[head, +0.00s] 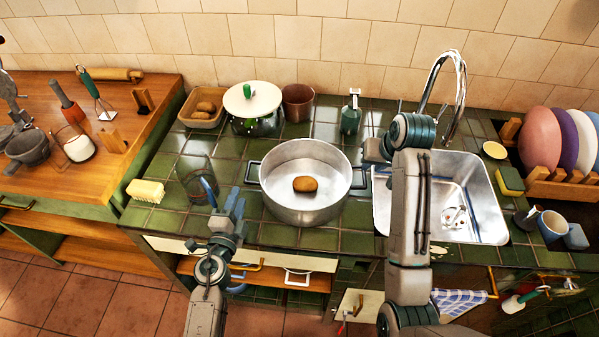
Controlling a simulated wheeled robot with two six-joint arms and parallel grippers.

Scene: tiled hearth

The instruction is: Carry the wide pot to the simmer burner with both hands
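The wide pot (305,208) is a broad steel pot standing upright on the green tiled counter, with a brown potato-like lump (305,184) inside. Its left handle (251,173) and right handle (361,178) are both in view. My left gripper (236,198) is in front of and left of the pot, apart from the left handle; its fingers look parted and hold nothing. My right gripper (374,152) is beyond the right handle, near the sink's left edge; its fingers are mostly hidden by my wrist. I cannot make out a burner.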

